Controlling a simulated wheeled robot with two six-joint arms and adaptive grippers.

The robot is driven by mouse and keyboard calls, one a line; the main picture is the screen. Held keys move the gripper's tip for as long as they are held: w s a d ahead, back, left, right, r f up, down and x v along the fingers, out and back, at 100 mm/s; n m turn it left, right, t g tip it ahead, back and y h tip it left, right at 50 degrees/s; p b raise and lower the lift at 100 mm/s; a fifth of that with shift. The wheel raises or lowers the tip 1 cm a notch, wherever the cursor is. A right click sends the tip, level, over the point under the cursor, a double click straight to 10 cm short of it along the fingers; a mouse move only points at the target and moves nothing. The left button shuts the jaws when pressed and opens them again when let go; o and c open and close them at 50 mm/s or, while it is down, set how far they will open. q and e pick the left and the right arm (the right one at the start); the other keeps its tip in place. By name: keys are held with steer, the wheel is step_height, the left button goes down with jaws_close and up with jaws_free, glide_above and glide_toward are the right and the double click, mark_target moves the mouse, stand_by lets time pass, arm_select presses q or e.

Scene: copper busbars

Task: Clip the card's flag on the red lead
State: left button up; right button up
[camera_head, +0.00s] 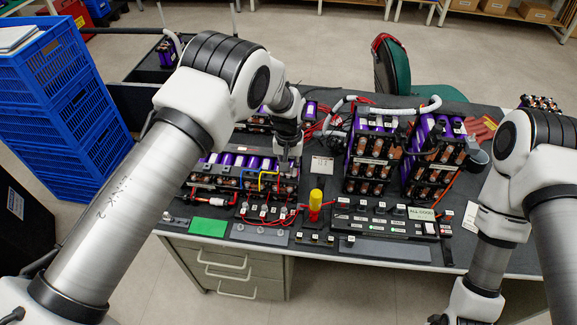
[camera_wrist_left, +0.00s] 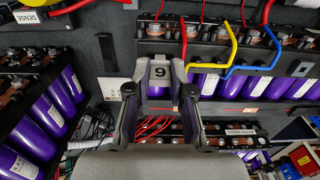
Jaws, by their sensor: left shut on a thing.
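My left gripper (camera_head: 288,150) hangs over the left battery module (camera_head: 232,172). Behind the flag are purple cells and a red lead (camera_wrist_left: 184,32); I cannot tell whether the flag touches the lead. Another red lead (camera_wrist_left: 268,12) rises farther right, beside a yellow and a blue one. A white card (camera_head: 321,166) lies right of my left gripper; its print is unreadable. My right gripper (camera_head: 438,319) is at the bottom edge, mostly cut off.
Taller modules of purple cells (camera_head: 372,160) stand right of the left gripper. A yellow-handled tool (camera_head: 315,203) stands near the front. A black rack labelled ALL GOOD (camera_head: 421,213) and a green pad (camera_head: 208,227) lie along the front edge. Blue crates (camera_head: 55,100) stand left.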

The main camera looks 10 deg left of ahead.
arm_select(q)
steer(key=shift+f, duration=0.2)
steer(key=o, duration=0.8)
steer(key=shift+c, duration=0.2)
steer(key=shift+r, duration=0.1)
step_height(320, 180, up, 6)
steer(key=p, duration=0.4)
